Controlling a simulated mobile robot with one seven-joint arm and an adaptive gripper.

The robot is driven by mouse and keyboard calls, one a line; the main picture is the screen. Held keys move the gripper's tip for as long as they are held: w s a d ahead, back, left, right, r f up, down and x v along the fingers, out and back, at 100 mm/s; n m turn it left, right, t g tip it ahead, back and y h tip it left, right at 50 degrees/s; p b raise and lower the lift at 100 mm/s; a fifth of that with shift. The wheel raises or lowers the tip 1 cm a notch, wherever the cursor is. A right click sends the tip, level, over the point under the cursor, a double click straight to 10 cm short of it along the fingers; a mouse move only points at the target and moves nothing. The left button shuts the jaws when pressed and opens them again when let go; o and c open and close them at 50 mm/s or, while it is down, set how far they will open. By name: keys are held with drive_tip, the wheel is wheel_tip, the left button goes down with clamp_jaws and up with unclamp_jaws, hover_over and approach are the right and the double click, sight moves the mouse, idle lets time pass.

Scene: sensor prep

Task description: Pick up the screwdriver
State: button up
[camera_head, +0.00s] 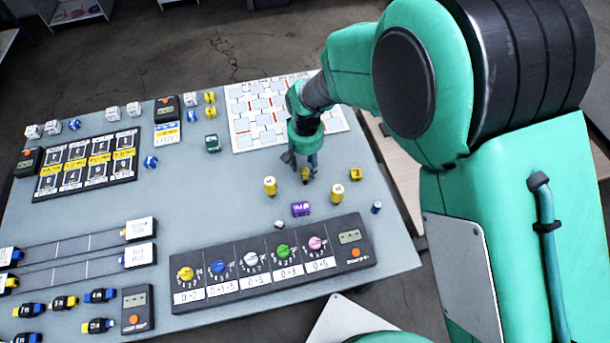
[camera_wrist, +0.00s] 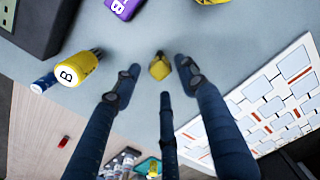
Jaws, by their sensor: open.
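My gripper (camera_head: 302,165) has its dark blue fingers spread above the grey table, near the white grid board. In the wrist view my gripper (camera_wrist: 156,78) is open and empty. A small yellow piece (camera_wrist: 159,66) shows between and just beyond the fingertips; I cannot tell whether a finger touches it. In the head view this yellow piece (camera_head: 305,175) is partly hidden by the fingers. I cannot clearly make out a screwdriver in either view, nor tell whether this piece is part of one.
Yellow cylinders (camera_head: 270,186) (camera_head: 338,193), a yellow cube (camera_head: 355,174), a purple block (camera_head: 300,209) and a blue cylinder (camera_head: 376,207) stand near the gripper. A dial panel (camera_head: 360,262) lies in front. The white grid board (camera_head: 240,135) lies behind.

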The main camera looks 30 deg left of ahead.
sight(305, 169)
drive_tip(key=shift+f, duration=0.3)
drive_tip(key=shift+f, duration=0.1)
drive_tip(key=shift+a+f+b, duration=0.15)
drive_tip(key=shift+f+b, duration=0.65)
drive_tip(key=shift+f, duration=1.7)
clamp_jaws()
